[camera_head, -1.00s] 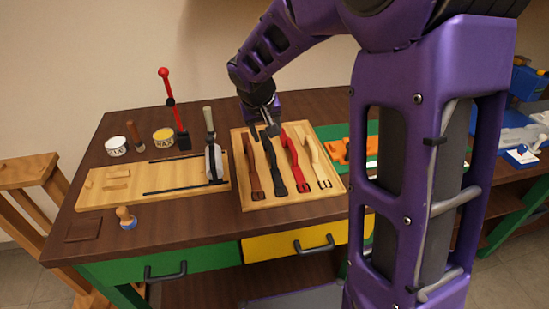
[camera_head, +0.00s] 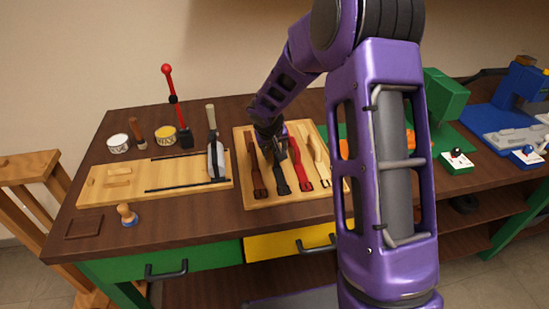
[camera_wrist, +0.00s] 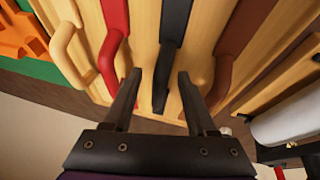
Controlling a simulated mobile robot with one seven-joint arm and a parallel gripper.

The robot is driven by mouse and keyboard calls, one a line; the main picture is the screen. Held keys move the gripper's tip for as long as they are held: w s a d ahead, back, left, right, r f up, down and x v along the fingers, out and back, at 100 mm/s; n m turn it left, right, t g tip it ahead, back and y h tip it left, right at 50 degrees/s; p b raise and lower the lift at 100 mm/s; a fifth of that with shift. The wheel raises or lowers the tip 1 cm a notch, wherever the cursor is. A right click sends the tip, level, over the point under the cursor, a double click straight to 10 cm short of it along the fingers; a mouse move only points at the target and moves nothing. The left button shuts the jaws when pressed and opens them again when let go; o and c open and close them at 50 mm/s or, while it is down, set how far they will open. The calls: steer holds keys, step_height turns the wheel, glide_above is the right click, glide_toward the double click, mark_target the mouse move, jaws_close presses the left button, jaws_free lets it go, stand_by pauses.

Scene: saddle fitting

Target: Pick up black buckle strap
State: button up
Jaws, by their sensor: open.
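The black buckle strap (camera_head: 281,181) lies on a wooden tray (camera_head: 247,196) between a brown strap and a red strap. In the wrist view the black strap (camera_wrist: 172,40) runs down between my fingers, and its end lies between the fingertips without clear contact. My gripper (camera_wrist: 157,75) is open and empty. In the head view my gripper (camera_head: 276,149) is over the far part of the tray and partly hides the black strap's upper end.
The brown strap (camera_head: 257,177), red strap (camera_head: 299,170) and cream strap (camera_head: 318,150) lie close beside it. A red-handled tool (camera_head: 176,105) and cans stand behind.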

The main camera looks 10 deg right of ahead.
steer(key=shift+w+f, duration=0.1)
steer(key=shift+f, duration=0.1)
jaws_close()
stand_by(0.4)
